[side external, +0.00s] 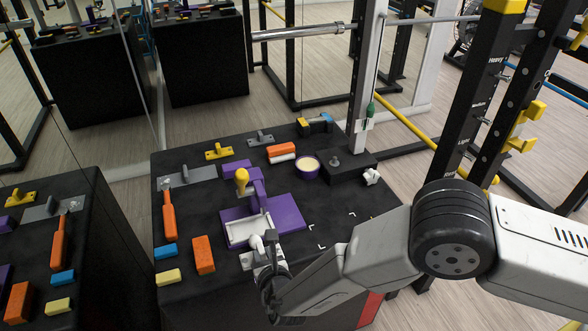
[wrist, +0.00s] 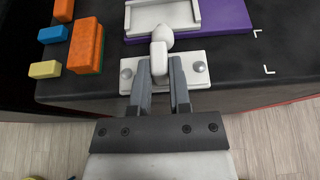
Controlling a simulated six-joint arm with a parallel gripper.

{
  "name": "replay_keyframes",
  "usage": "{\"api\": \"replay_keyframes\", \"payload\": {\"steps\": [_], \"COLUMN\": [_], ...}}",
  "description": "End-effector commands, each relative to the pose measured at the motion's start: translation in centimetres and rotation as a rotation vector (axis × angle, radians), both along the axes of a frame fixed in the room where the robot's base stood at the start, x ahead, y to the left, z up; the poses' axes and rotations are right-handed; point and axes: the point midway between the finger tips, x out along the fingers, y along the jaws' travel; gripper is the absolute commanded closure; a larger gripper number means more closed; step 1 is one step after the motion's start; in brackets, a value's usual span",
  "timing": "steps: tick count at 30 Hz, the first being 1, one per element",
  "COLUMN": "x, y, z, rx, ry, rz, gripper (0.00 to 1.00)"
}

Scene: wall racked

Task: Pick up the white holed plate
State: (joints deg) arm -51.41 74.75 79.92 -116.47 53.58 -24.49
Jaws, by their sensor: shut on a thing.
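The white holed plate (wrist: 196,72) lies at the front of the black table, with a round grey spot near each end. A white upright knob (wrist: 160,52) rises from its middle. In the side view the plate (side external: 246,260) is partly hidden by my gripper. My gripper (wrist: 162,86) has its two grey fingers on either side of the white piece at the plate's middle and is shut on it. In the side view my gripper (side external: 266,264) reaches in from the right. The fingertips' exact contact is hidden. The plate appears flat at table height.
Just behind the plate is a purple base (side external: 288,216) with a white tray (side external: 248,230) and a yellow-knobbed upright (side external: 242,178). Orange (side external: 203,255), blue (side external: 165,251) and yellow (side external: 168,277) blocks lie left. The table's right front is clear.

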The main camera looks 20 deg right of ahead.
Motion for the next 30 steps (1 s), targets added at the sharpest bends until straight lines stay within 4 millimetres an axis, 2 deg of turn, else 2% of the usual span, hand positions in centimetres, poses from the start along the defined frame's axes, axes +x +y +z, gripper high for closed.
{"api": "replay_keyframes", "payload": {"steps": [6, 12, 30], "x": [-3.4, -5.2, -5.7], "y": [0.1, 0.0, 0.0], "z": [0.1, 0.0, 0.1], "rx": [0.000, 0.000, 0.001], "ry": [-0.002, -0.001, -0.002], "rz": [0.002, 0.001, 0.000], "gripper": [1.00, 1.00, 1.00]}}
